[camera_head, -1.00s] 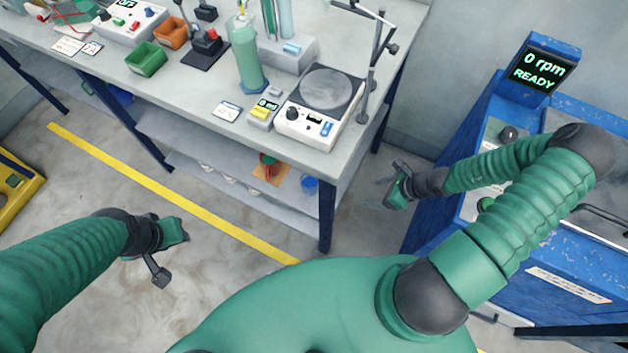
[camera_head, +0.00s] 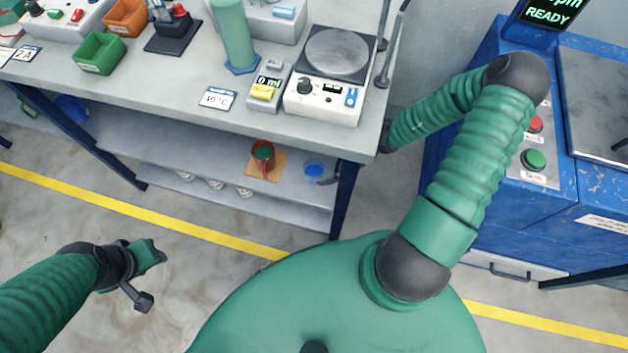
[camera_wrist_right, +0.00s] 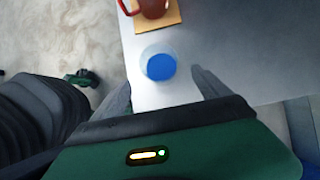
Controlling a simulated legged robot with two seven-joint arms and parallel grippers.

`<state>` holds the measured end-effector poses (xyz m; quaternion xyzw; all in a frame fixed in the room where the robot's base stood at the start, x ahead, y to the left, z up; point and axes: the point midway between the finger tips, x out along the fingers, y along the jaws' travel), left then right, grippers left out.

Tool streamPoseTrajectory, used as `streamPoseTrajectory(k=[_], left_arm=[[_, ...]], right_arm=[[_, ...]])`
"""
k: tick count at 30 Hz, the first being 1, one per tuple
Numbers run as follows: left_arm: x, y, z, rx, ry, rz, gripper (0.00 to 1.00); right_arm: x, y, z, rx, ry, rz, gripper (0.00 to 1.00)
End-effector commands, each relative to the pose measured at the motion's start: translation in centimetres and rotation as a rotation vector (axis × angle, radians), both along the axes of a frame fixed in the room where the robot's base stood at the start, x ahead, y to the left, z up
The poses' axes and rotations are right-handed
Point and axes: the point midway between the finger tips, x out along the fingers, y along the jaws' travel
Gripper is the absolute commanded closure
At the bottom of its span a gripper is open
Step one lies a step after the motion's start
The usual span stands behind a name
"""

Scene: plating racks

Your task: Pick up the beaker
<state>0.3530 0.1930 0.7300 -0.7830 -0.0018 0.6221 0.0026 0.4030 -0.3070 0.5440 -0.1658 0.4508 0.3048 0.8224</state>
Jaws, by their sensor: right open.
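A small clear beaker (camera_head: 315,171) with blue contents stands on the lower shelf under the bench, near the bench's front right leg. In the right wrist view the beaker (camera_wrist_right: 159,66) lies just ahead of and between the fingertips. My right gripper (camera_wrist_right: 163,88) is open and empty, with one finger on each side. In the head view the bench and its leg hide most of my right gripper; a dark tip shows beside the beaker. My left gripper (camera_head: 152,262) hangs over the floor at the left, away from the bench; its jaw gap is unclear.
A red mug (camera_head: 263,161) stands on a tan board (camera_head: 277,168), left of the beaker on the shelf. The bench top (camera_head: 190,88) overhangs the shelf. A blue machine (camera_head: 480,170) stands to the right. Behind my left gripper the floor is clear.

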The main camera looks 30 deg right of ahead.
Motion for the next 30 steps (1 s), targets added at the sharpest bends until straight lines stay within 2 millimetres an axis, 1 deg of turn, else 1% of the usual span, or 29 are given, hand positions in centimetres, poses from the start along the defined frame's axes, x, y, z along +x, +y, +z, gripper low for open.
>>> streamPoseTrajectory(k=[1, 7, 12, 13, 15, 22, 23, 30], left_arm=[[0.0, 0.0, -1.8, 0.0, 0.0, 0.001, 0.64], [0.0, 0.0, -3.1, 0.0, 0.0, 0.001, 0.64], [0.0, 0.0, -5.7, 0.0, 0.0, 0.0, 0.64], [0.0, 0.0, -6.0, 0.0, 0.0, 0.0, 0.64], [0.0, 0.0, -6.3, 0.0, 0.0, 0.0, 0.64], [0.0, 0.1, -6.1, 0.0, 0.0, 0.001, 0.64], [0.0, 0.1, -6.1, 0.0, 0.0, 0.001, 0.64], [0.0, 0.1, -6.1, 0.0, 0.0, 0.0, 0.64]], right_arm=[[0.3, 0.4, -1.8, -0.001, 0.002, 0.004, 0.13], [1.2, 0.9, -3.4, 0.008, 0.0, 0.0, 0.13], [3.1, 2.1, -5.9, 0.009, 0.0, 0.0, 0.13], [3.2, 2.3, -6.2, 0.008, 0.001, 0.001, 0.13], [3.5, 2.6, -6.6, 0.005, 0.001, 0.0, 0.13], [3.7, 2.8, -6.3, 0.003, 0.0, -0.001, 0.13], [3.7, 2.8, -6.3, 0.004, -0.001, -0.002, 0.16], [3.7, 2.6, -6.5, 0.006, 0.001, -0.002, 0.47]])
